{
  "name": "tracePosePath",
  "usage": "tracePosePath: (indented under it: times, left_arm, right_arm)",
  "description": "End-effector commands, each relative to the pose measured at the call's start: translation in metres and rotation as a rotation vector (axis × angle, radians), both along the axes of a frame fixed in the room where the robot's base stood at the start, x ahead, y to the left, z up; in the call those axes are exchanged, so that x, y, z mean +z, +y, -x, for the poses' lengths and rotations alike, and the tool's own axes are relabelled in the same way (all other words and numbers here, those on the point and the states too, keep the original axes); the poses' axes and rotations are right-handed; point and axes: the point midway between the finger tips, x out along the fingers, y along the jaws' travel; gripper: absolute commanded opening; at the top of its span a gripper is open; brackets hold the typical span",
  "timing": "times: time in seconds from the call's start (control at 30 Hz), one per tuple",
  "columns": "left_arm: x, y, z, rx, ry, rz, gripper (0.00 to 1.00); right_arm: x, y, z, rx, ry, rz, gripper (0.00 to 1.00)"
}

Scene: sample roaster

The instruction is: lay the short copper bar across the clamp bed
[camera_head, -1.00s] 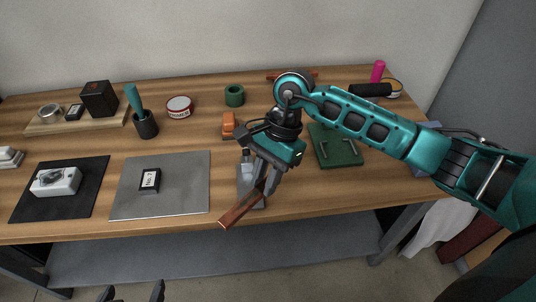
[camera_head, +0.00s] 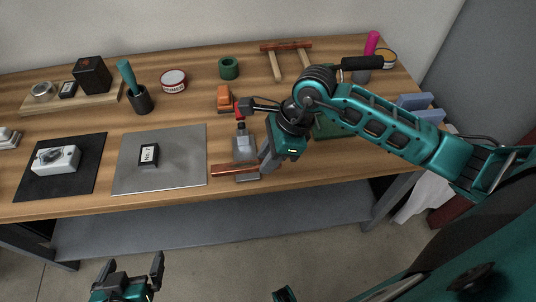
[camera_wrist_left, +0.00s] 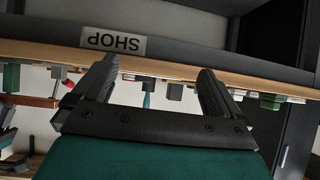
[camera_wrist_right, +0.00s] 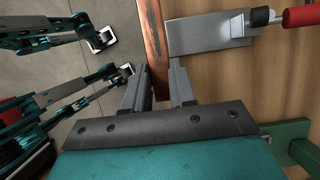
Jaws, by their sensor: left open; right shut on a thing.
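The short copper bar (camera_head: 232,170) is in my right gripper (camera_head: 264,163), which is shut on its right-hand end. The bar points left and, in the head view, crosses the front part of the grey clamp bed (camera_head: 246,151). In the right wrist view the bar (camera_wrist_right: 155,42) runs up from between the fingers (camera_wrist_right: 160,84), along the left edge of the clamp bed (camera_wrist_right: 205,36). I cannot tell whether bar and bed touch. The clamp has a red handle (camera_wrist_right: 301,15). My left gripper (camera_head: 132,268) is open and empty, low in front of the table.
A grey mat (camera_head: 187,173) with a small black block (camera_head: 149,155) lies left of the clamp. An orange block (camera_head: 224,98) and a green ring (camera_head: 229,68) stand behind it. A green fixture (camera_head: 325,128) is partly hidden behind my right arm.

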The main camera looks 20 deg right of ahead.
Motion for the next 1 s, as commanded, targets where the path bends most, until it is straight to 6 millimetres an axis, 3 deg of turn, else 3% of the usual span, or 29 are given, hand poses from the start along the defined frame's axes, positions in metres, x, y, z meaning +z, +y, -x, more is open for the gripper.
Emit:
tracePosePath:
  times: [0.7, 1.0]
  left_arm:
    - [-0.03, -0.028, -0.012, -0.047, -0.002, 0.048, 0.99]
    - [-0.036, -0.028, -0.017, -0.051, -0.017, 0.049, 0.99]
  right_arm:
    - [-0.058, -0.009, -0.03, 0.001, -0.004, -0.001, 0.0]
    - [-0.061, -0.015, -0.052, 0.0, -0.005, -0.001, 0.0]
